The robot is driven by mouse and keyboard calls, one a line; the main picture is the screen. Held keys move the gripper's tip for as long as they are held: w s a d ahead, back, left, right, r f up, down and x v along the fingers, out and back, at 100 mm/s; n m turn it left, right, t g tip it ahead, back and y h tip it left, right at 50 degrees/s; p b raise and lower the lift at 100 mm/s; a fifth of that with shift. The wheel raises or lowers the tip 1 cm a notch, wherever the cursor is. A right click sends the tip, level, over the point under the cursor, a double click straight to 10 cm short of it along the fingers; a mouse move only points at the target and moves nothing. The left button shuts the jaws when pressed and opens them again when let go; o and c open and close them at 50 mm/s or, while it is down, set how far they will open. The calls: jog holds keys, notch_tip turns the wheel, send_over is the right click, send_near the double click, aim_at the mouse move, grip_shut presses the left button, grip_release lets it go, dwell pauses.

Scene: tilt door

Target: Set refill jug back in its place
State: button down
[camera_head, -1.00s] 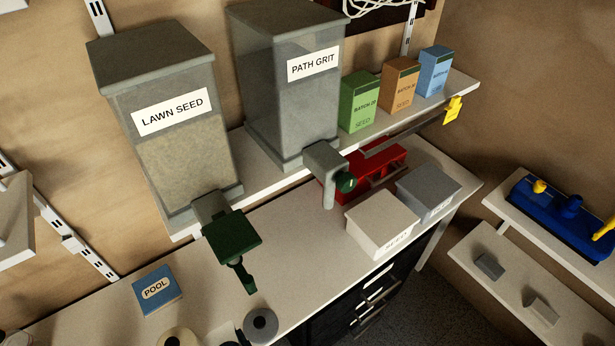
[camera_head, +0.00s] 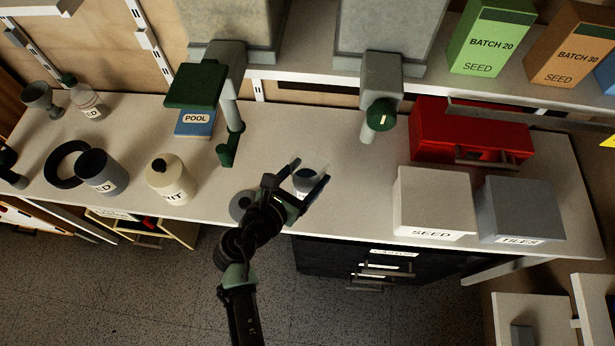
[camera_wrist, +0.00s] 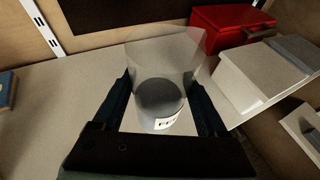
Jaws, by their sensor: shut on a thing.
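A clear jug (camera_head: 310,164) with dark grey contents and a white label is between the fingers of my gripper (camera_head: 309,172), over the front part of the bench in the head view. In the wrist view, the jug (camera_wrist: 163,52) stands between the two dark fingers (camera_wrist: 160,84), which press on its sides. My gripper is shut on it. The jug looks roughly upright. I cannot tell whether its base touches the bench. Its label is only partly visible.
The grit dispenser's tap (camera_head: 381,112) is behind the jug. White (camera_head: 432,200) and grey (camera_head: 520,207) boxes and a red box (camera_head: 470,135) stand right. A grey roll (camera_head: 241,204), cream canister (camera_head: 167,176) and dark grey cup (camera_head: 100,172) are left. The bench (camera_head: 300,115) is clear behind the jug.

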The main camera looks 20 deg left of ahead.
jog(key=shift+w+a, duration=0.2)
jog(key=shift+a, duration=0.25)
jog(key=shift+r, duration=0.1)
jog(key=shift+d+r+p, duration=0.1)
jog(key=shift+r+p, duration=0.05)
jog(key=shift+p, duration=0.3)
jog(key=shift+f+b, duration=2.85)
jog(key=shift+f, duration=1.3)
jog(key=shift+f, duration=0.35)
jog(key=shift+c, duration=0.7)
grip_release()
jog(key=shift+o, duration=0.7)
jog(key=shift+f, duration=0.15)
jog(key=shift+s, duration=0.15)
jog(key=v, duration=1.2)
jog(key=shift+s+r+p, duration=0.25)
jog(key=shift+p, duration=0.1)
